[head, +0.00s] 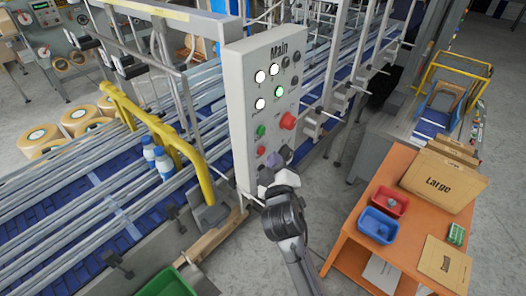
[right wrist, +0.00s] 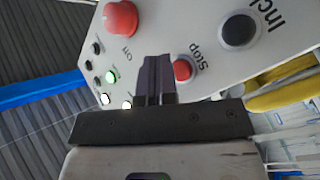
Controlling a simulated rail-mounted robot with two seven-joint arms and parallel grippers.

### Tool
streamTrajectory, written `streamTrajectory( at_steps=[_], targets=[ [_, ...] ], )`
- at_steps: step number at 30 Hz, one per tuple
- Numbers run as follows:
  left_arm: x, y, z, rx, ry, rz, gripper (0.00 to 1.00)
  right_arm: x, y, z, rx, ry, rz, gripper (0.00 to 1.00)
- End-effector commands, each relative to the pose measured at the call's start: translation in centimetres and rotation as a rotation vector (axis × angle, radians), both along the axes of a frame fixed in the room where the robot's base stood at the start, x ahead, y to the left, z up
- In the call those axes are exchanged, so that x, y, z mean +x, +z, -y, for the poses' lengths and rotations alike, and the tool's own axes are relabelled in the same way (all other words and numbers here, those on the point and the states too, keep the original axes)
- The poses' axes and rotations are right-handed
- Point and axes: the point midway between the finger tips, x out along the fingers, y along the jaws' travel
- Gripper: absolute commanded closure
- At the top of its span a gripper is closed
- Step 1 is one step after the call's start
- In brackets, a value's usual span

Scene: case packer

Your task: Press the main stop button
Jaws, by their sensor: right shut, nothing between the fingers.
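The pale control panel (head: 240,95) marked "Main" stands upright in the middle of the head view. Its small red stop button (head: 261,151) is low on the panel, below a green button (head: 261,130). In the right wrist view the red button (right wrist: 183,70) has the label "Stop" beside it. My right gripper (head: 267,174) is shut and empty, in front of the panel's lower part. In the right wrist view its fingertips (right wrist: 155,59) appear just left of the stop button and do not cover it. Contact with the panel cannot be told. My left gripper is not in view.
A yellow rail (head: 185,150) and conveyor lie left. An orange table (head: 345,245) with bins and cartons stands right.

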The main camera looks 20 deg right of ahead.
Motion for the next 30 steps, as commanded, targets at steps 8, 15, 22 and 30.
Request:
streamTrajectory(
  at_steps=[8,15,22,30],
  targets=[
    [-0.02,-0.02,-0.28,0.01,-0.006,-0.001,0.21,0.01,0.0,-0.01,0.0,0.0,0.0,1.0],
    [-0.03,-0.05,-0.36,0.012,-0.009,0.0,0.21,0.42,0.03,-0.31,0.001,0.0,0.0,1.0],
    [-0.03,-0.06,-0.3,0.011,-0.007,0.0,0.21,0.71,0.02,-0.5,0.0,0.0,0.0,1.0],
    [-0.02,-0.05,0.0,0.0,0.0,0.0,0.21,0.71,0.01,-0.5,0.0,0.0,0.0,1.0]
  ],
)
